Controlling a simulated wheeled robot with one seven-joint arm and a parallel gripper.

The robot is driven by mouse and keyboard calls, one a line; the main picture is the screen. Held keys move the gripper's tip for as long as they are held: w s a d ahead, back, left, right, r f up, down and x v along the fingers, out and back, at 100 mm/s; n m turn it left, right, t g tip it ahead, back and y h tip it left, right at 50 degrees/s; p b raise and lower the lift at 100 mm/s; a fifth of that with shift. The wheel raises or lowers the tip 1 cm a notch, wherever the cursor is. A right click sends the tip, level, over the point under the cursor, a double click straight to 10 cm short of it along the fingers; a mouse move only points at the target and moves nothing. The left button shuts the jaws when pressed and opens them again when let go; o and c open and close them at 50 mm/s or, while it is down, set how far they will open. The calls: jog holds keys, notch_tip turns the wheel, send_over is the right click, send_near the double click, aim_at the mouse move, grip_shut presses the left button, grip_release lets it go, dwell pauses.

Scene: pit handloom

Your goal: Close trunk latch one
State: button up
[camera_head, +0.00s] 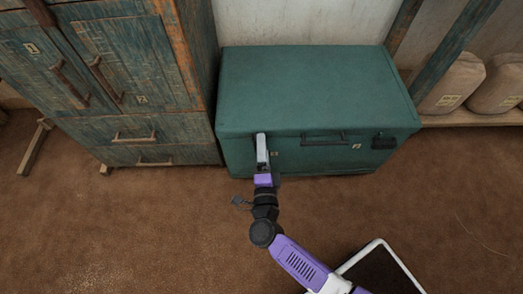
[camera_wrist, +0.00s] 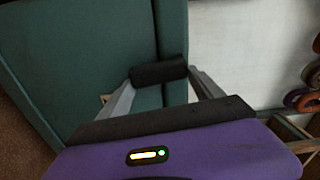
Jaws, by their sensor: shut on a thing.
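The teal trunk (camera_head: 310,85) stands against the back wall with its lid down. It also fills the left of the wrist view (camera_wrist: 85,50). My gripper (camera_head: 261,138) is at the left part of the trunk's front, near the lid's front edge. In the wrist view its two fingers are on either side of a dark, bar-shaped latch (camera_wrist: 158,72), holding it at the lid seam. In the head view my gripper hides this latch. A second dark latch (camera_head: 384,142) is at the right of the front. A small label (camera_head: 276,153) is just right of my gripper.
A dark handle (camera_head: 323,139) is on the trunk's front, between the latches. A weathered blue-green cabinet (camera_head: 135,65) stands close on the left. Pale sacks (camera_head: 453,85) sit on a low wooden shelf at the right. The brown floor (camera_head: 150,230) in front is clear.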

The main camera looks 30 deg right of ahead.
jog(key=shift+s+d+f+m, duration=0.1)
jog(key=shift+m, duration=0.5)
jog(key=o, duration=1.4)
jog(key=shift+p+v, duration=0.7)
jog(key=shift+v, duration=3.2)
